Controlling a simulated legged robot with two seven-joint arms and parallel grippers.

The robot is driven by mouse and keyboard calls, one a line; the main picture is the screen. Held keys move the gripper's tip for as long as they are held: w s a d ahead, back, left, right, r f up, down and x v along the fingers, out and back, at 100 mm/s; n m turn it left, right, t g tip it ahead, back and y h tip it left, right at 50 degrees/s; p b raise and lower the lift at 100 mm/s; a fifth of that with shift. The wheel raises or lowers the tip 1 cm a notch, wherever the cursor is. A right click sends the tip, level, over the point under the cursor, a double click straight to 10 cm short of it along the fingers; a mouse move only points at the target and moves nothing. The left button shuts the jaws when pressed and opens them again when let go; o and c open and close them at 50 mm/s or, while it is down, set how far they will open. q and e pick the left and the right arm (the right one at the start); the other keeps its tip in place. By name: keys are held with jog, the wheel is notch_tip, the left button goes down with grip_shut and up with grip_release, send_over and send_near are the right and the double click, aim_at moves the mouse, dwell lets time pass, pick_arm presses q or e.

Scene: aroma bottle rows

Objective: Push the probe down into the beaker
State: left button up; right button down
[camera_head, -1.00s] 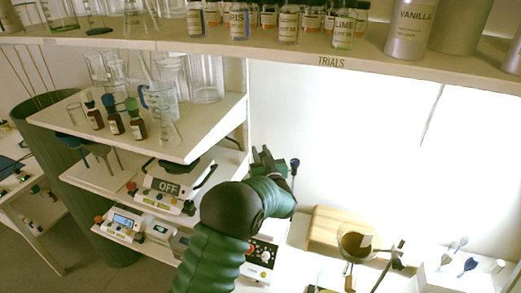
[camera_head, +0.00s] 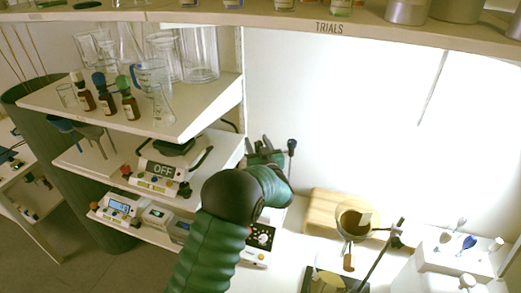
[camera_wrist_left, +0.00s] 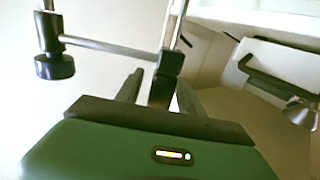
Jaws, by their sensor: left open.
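My left gripper (camera_head: 264,146) is open in the head view, its fingers pointing up beside a dark knob (camera_head: 291,145) on a thin upright rod. In the left wrist view my open left fingers (camera_wrist_left: 160,92) frame a dark clamp block (camera_wrist_left: 168,66) on a metal rod. A side bar (camera_wrist_left: 110,47) joins the block to the black knob (camera_wrist_left: 54,66) at left. I cannot tell for sure whether the fingers touch the block. The probe and the beaker under it are not clearly visible; my arm covers that area in the head view. My right gripper is out of view.
A white device with knobs (camera_head: 262,238) stands below my arm. Shelves with glassware (camera_head: 200,55) and an instrument marked OFF (camera_head: 163,170) are at left.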

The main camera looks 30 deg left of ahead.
pick_arm(q)
jog(key=b+v, duration=0.2)
jog(key=v, duration=1.4)
jog(key=shift+d, duration=0.3)
jog(key=shift+f, duration=0.1)
